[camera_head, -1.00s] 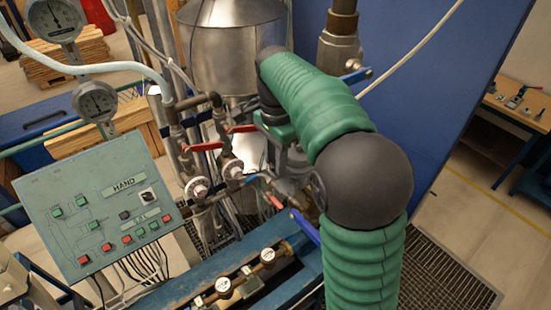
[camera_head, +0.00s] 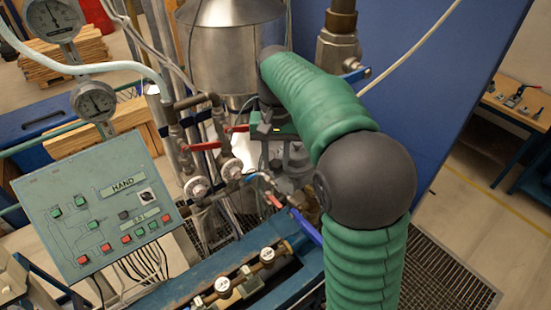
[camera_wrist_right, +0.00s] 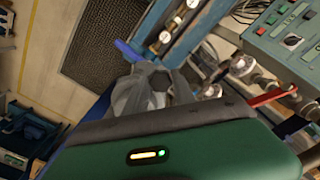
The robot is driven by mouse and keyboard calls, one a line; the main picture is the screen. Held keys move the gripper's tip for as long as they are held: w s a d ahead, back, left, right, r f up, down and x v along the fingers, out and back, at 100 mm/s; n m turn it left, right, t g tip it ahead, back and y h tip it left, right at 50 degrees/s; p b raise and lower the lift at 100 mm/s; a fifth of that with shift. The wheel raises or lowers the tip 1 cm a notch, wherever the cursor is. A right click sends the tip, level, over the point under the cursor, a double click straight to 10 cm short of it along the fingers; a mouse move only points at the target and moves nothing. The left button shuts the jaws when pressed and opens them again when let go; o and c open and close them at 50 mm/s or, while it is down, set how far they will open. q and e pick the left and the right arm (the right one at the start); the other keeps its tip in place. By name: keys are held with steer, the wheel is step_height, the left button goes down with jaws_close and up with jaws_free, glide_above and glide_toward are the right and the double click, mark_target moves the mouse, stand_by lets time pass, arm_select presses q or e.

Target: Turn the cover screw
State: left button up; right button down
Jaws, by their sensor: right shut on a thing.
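My right arm reaches in with green sleeves and a dark ball joint. My right gripper (camera_head: 290,165) points down beside the pipework, in front of the steel vessel. In the right wrist view its grey fingers (camera_wrist_right: 155,90) are closed together around a small part below the green gripper body. This part is mostly hidden by the fingers, and I take it to be the cover screw. Its shape and how far it has turned cannot be made out. My left gripper is not in view.
Red-handled valves (camera_head: 204,147) and round white-faced fittings (camera_head: 197,188) stand close left of the gripper. A control panel (camera_head: 98,210) is at left. A blue beam (camera_head: 200,270) with small gauges runs below. A blue panel (camera_head: 430,80) rises behind the arm.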

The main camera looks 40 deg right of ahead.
steer(key=shift+r+n, duration=0.1)
steer(key=shift+n, duration=1.1)
steer(key=c, duration=1.2)
jaws_free()
steer(key=shift+w, duration=0.1)
steer(key=shift+c, duration=0.2)
steer(key=shift+o, duration=1)
steer(key=shift+w+a, duration=0.1)
steer(key=shift+a, duration=0.15)
steer(key=shift+d, duration=0.1)
